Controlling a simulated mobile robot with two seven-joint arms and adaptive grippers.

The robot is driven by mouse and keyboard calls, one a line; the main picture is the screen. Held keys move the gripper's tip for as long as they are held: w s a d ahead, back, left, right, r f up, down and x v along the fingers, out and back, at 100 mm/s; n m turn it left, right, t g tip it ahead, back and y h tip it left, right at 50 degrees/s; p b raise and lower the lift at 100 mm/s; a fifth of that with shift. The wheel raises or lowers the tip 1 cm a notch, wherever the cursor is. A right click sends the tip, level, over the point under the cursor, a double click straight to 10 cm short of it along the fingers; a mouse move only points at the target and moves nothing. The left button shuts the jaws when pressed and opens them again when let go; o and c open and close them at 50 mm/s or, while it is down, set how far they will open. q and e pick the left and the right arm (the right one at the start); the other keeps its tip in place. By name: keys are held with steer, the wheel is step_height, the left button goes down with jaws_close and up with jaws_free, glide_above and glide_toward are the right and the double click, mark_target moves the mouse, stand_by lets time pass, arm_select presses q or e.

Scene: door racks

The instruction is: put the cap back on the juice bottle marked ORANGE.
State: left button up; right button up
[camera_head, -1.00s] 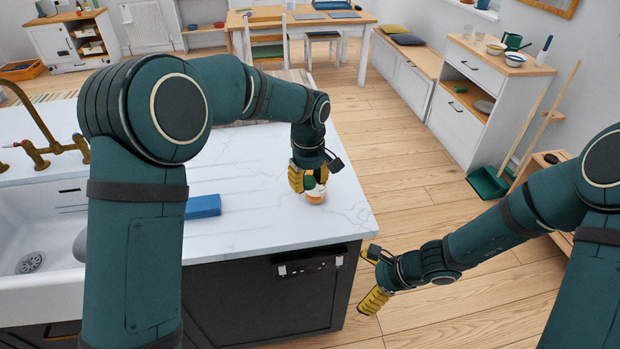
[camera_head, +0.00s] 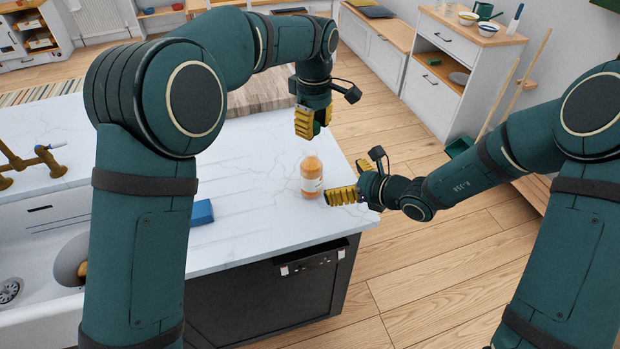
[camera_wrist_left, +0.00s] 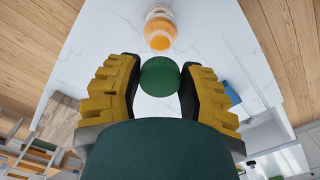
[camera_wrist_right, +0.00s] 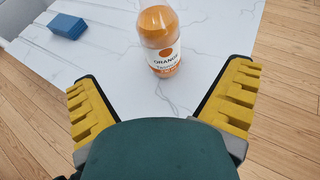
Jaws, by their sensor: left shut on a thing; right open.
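The juice bottle (camera_head: 312,178) stands upright on the white marble counter, and its ORANGE label faces my right gripper in the right wrist view (camera_wrist_right: 160,45). No cap shows on its top. My left gripper (camera_head: 313,125) is above the bottle, pointing down, shut on a green cap (camera_wrist_left: 160,77). The cap is apart from the bottle, which shows beyond it in the left wrist view (camera_wrist_left: 160,28). My right gripper (camera_head: 340,196) is open beside the bottle at counter height, pointing at it. In its wrist view the bottle stands ahead of the fingertips, toward the gap between them.
A blue block (camera_head: 201,212) lies on the counter (camera_head: 255,220) left of the bottle. The sink (camera_head: 40,250) with a brass tap (camera_head: 35,165) is at the left. The counter's right edge is close to the bottle. The marble around the bottle is otherwise clear.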

mark_target(308, 172)
steer(key=x, duration=1.2)
steer(key=shift+a+f, duration=0.1)
steer(key=c, duration=1.4)
